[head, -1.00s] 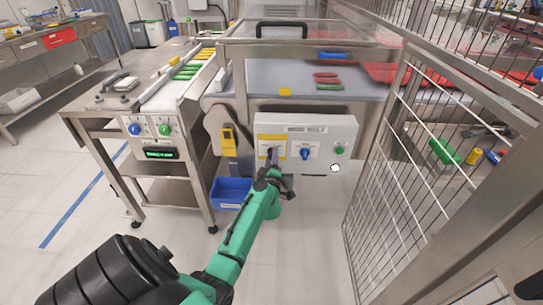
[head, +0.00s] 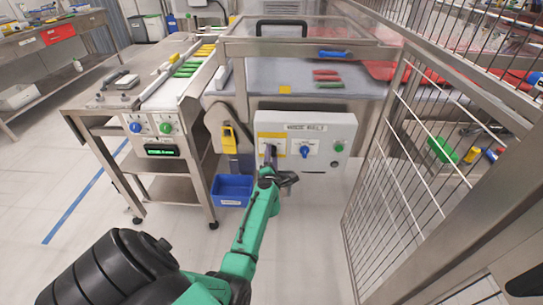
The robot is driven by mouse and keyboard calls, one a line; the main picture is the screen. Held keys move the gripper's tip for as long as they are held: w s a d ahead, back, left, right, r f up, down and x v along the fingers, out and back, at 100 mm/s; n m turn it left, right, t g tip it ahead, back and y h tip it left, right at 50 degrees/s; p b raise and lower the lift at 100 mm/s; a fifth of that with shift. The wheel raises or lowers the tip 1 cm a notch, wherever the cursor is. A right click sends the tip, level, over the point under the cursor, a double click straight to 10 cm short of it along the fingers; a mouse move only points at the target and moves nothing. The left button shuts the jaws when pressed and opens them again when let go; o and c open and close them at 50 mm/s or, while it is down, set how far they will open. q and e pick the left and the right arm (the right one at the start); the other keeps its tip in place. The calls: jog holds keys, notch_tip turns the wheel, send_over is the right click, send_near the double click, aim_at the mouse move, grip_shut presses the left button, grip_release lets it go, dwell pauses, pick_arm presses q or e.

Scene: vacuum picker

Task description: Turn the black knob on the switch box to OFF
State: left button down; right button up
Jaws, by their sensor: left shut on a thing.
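The grey switch box (head: 340,133) is mounted on the front of the steel machine. A yellow plate (head: 270,137) is at its left end, and the black knob (head: 269,150) sits there, mostly hidden by my gripper. My left gripper (head: 270,161) reaches up from below on its green arm and is shut on the black knob. The knob's exact angle cannot be read. A blue knob (head: 305,151) and a green button (head: 339,147) are further right on the box. My right gripper is not in view.
A blue bin (head: 231,190) stands below and left of the box. A wire-mesh fence door (head: 400,200) stands close on the right. The floor in front of the box is clear.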

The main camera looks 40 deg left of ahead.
pick_arm(q)
jog(key=n, duration=0.3)
jog(key=shift+n, duration=0.4)
dwell(0.4)
jog(key=shift+c, duration=1.6)
grip_release()
jog(key=shift+d, duration=0.1)
